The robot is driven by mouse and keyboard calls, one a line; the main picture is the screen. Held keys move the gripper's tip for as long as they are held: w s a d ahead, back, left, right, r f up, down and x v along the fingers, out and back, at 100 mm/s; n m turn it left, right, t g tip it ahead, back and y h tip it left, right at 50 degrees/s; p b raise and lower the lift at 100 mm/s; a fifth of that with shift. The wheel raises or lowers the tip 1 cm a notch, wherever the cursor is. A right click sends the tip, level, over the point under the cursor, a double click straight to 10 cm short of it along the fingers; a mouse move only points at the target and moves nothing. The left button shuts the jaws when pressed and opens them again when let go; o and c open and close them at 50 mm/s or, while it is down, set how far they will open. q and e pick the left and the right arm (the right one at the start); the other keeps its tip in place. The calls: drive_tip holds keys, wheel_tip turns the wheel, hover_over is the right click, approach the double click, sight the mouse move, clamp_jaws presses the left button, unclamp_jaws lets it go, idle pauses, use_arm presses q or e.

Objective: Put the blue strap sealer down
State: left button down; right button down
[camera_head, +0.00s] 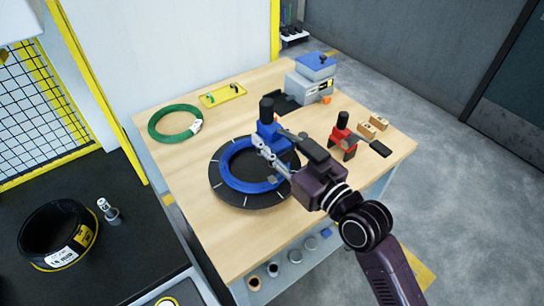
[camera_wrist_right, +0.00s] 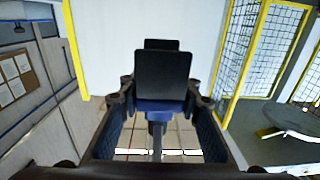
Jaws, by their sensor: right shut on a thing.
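My right gripper (camera_head: 268,148) reaches in from the lower right and is shut on the blue strap sealer (camera_head: 268,133). The sealer has a blue body and an upright black knob; a black lever extends right above my gripper. In the right wrist view, the sealer's black and blue parts (camera_wrist_right: 160,85) are between the fingers. The sealer is over the rear right of the blue coil (camera_head: 236,180) on the black round turntable (camera_head: 222,198). I cannot tell whether it touches the coil. My left gripper is not in view.
The wooden table (camera_head: 250,240) also holds a red tool (camera_head: 342,135), small wooden blocks (camera_head: 372,127), a grey-blue machine (camera_head: 312,78), a yellow tray (camera_head: 223,95) and a green coil (camera_head: 172,122). Bare wood shows at the front and right. A black coil (camera_head: 60,232) lies on the dark left bench.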

sight(269, 103)
wheel_tip(269, 103, up, 9)
drive_tip(key=shift+r, duration=0.1)
drive_tip(key=s+d+f+m+t+h, duration=0.2)
drive_tip(key=s+d+f+m+h, duration=0.3)
drive_tip(key=d, duration=0.4)
drive_tip(key=s+d+f+m+t+h, duration=0.25)
drive_tip(key=d+f+h, duration=0.35)
drive_tip(key=d, duration=0.4)
drive_tip(key=s+f, duration=0.2)
drive_tip(key=s, duration=0.6)
drive_tip(key=shift+s+f+g, duration=0.3)
drive_tip(key=shift+g, duration=0.05)
drive_tip(key=w+a+r+n+g+y, duration=0.2)
drive_tip(key=w+a+n+g+y, duration=0.2)
drive_tip(key=a+n+y, duration=0.2)
drive_tip(key=w+a+r+n+g+y, duration=0.3)
drive_tip(key=w+a+n+g+y, duration=0.1)
drive_tip(key=a+y, duration=0.5)
drive_tip(key=shift+a+n+g+y, duration=0.4)
drive_tip(key=shift+a+n+g, duration=0.5)
drive_tip(key=shift+n, duration=0.35)
